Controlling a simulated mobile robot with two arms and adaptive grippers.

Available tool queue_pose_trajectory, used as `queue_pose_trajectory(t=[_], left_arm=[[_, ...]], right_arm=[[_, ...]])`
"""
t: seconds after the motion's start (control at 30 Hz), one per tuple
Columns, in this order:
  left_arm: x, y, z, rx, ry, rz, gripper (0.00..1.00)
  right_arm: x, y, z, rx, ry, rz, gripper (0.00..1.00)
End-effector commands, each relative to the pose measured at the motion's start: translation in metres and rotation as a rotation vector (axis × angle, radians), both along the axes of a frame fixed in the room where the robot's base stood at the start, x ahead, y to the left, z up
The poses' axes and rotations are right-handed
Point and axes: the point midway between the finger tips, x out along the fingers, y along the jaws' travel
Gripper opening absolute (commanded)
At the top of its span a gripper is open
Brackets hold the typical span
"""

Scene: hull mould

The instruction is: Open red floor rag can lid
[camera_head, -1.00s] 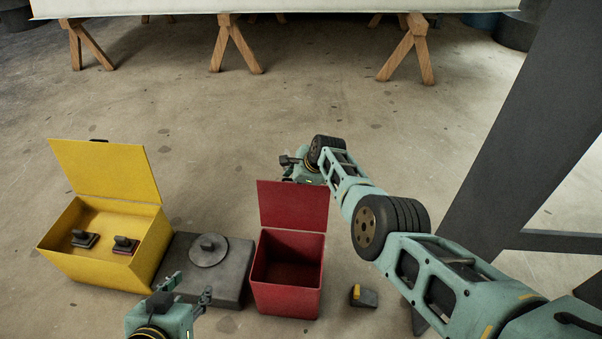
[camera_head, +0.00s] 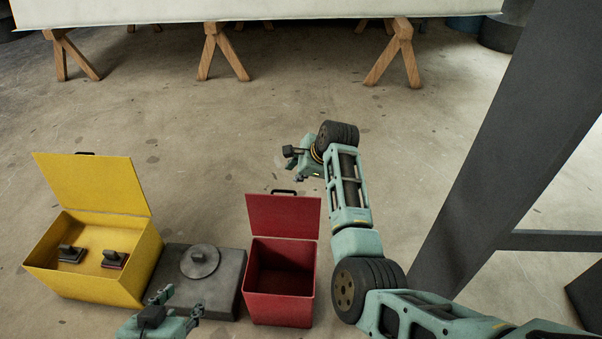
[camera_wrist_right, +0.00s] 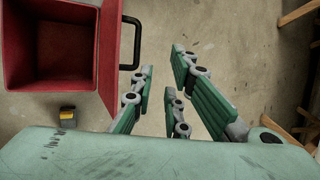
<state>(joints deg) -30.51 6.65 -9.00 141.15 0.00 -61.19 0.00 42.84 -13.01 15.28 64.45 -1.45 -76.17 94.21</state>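The red can (camera_head: 279,291) stands on the floor with its lid (camera_head: 284,216) raised upright at the back and a black handle (camera_head: 284,192) on the lid's top edge. The can looks empty inside. In the right wrist view the red can (camera_wrist_right: 50,88) is at upper left, with the black handle (camera_wrist_right: 131,45) beside my right gripper (camera_wrist_right: 165,82). That gripper's fingers are spread apart, empty and clear of the handle. In the head view my right gripper (camera_head: 289,158) is behind and above the lid. My left gripper (camera_head: 178,304) is low, in front of the grey block, its fingers apart with nothing between them.
A yellow box (camera_head: 85,285) with its lid up holds two dark-handled blocks. A grey block (camera_head: 213,284) with a round disc sits between the boxes. A small dark block with yellow (camera_wrist_right: 67,115) lies near the red can. Wooden trestles (camera_head: 220,50) stand behind; open floor lies between.

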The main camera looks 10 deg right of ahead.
Motion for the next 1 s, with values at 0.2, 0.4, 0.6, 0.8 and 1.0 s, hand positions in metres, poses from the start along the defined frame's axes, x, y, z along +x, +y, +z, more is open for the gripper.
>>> queue_pose_trajectory(t=[0.2,0.4,0.6,0.8,1.0], left_arm=[[0.000,0.000,-0.001,0.000,0.000,0.000,0.40],[0.000,0.000,-0.001,0.000,0.000,0.000,0.40],[0.000,0.000,-0.001,0.000,0.000,0.000,0.40],[0.000,0.000,-0.001,0.000,0.000,0.000,0.40],[0.000,0.000,-0.001,0.000,0.000,0.000,0.40]], right_arm=[[-0.018,0.000,0.012,0.007,0.020,0.010,0.14],[-0.022,0.000,0.016,0.008,0.024,0.012,0.14],[-0.022,0.000,0.015,0.009,0.026,0.014,0.13],[-0.036,-0.020,-0.003,-0.072,-0.012,0.062,0.00],[-0.090,-0.070,-0.042,-0.378,-0.134,0.294,0.00]])
